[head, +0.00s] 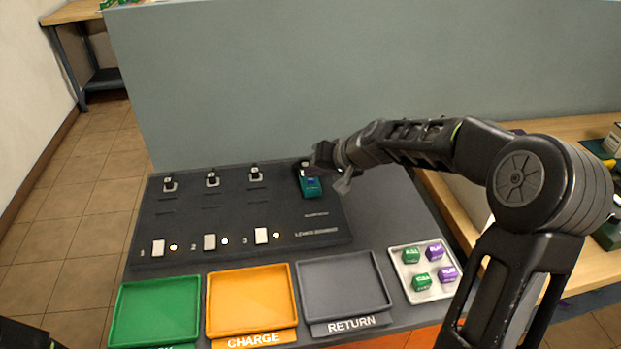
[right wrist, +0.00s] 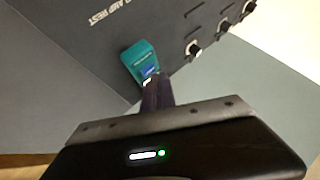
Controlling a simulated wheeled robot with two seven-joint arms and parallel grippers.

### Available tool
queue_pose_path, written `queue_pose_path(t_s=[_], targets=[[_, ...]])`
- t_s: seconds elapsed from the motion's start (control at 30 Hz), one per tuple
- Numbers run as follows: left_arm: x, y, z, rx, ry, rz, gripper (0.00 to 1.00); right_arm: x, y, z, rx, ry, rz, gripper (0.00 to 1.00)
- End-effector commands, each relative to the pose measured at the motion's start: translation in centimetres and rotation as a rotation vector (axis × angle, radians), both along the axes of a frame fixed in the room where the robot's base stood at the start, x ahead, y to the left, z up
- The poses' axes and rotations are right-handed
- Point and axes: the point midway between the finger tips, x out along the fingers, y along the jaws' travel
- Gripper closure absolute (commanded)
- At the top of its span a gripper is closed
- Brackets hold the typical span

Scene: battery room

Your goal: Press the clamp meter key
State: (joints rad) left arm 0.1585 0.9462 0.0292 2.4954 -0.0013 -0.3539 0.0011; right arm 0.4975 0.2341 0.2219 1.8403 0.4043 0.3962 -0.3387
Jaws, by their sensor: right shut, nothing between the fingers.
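The clamp meter (head: 311,187) is a small teal device at the right end of the dark panel, on its clamp rest. It also shows in the right wrist view (right wrist: 138,57), with a blue patch and a pale mark at the end nearest my fingers. My right gripper (head: 311,165) is shut and empty, its fingertips (right wrist: 152,82) right at that end of the meter. I cannot tell whether they touch it. The fingers and the arm hide part of the meter's far end. The meter key is not clearly visible. My left gripper is not in view.
The dark panel (head: 235,205) has several knobs along its back and pale switches numbered 1 to 3. In front lie green (head: 155,308), orange (head: 250,298) and grey (head: 345,285) trays. A pale tray (head: 407,252) holds green and purple blocks. A grey wall (head: 300,80) stands behind.

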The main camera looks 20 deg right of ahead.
Motion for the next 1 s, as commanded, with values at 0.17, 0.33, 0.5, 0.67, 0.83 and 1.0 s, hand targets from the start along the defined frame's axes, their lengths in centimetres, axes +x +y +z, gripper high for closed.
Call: queue_pose_path(t_s=[0.17, 0.33, 0.5, 0.67, 0.83, 1.0], targets=[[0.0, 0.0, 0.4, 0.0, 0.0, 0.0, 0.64, 0.0, 0.0, 0.8, -0.001, -0.001, 0.0, 1.0], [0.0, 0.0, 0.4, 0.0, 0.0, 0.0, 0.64, 0.0, 0.0, 0.8, -0.001, -0.001, 0.0, 1.0], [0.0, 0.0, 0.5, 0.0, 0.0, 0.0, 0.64, 0.0, 0.0, 0.9, -0.001, -0.001, 0.0, 1.0], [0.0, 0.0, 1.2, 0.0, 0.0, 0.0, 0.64, 0.0, 0.0, 1.8, -0.001, -0.002, 0.0, 1.0], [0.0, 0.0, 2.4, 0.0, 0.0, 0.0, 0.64, 0.0, 0.0, 3.6, -0.001, -0.001, 0.0, 1.0], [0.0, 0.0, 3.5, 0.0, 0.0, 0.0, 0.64, 0.0, 0.0, 5.2, -0.002, -0.002, 0.0, 1.0]])
